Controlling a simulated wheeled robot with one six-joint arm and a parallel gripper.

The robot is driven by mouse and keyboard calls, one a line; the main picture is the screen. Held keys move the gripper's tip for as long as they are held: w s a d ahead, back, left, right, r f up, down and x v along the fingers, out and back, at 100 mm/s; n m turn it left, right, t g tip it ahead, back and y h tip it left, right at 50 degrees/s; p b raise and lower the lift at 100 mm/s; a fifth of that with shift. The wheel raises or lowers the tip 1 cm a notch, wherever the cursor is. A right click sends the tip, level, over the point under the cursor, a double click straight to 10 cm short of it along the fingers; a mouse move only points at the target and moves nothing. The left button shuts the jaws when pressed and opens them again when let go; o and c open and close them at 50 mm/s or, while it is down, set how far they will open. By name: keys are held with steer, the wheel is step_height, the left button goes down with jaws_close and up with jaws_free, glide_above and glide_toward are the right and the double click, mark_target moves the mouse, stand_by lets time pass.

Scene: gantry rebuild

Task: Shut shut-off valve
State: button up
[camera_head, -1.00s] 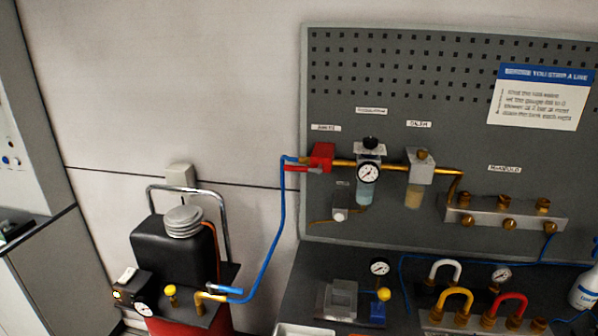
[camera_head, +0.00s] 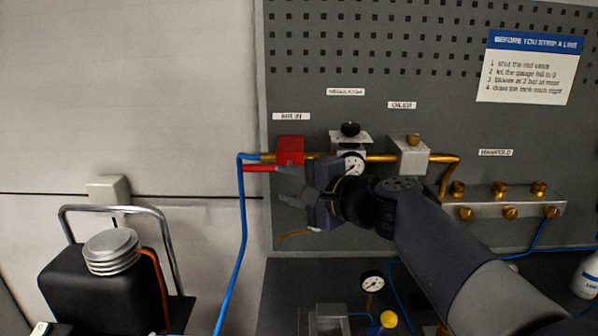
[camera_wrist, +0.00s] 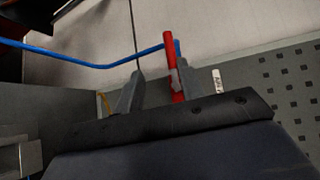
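The shut-off valve is a red block (camera_head: 290,150) on the brass pipe under the AIR IN label. Its red lever (camera_head: 260,168) points left, roughly in line with the pipe. My gripper (camera_head: 281,184) is in front of the board, just below the valve block, with its fingers pointing left and apart. In the wrist view my gripper (camera_wrist: 158,75) is open, and red valve parts (camera_wrist: 171,60) show close to the right finger. I cannot tell whether they touch. My gripper and arm hide part of the regulator.
The regulator gauge (camera_head: 352,165), oiler (camera_head: 410,155) and manifold (camera_head: 510,205) are to the right on the pegboard. A blue hose (camera_head: 240,230) hangs left of the valve. The compressor (camera_head: 100,285) stands lower left. The wall between is clear.

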mark_target(261, 169)
steer(key=x, duration=0.3)
steer(key=r+p+x, duration=0.1)
steer(key=x, duration=0.3)
steer(key=p+x, duration=0.1)
steer(key=x, duration=0.3)
steer(key=shift+w+d+r, duration=0.15)
steer(key=shift+w+r, duration=0.05)
steer(key=shift+w, duration=0.25)
jaws_close()
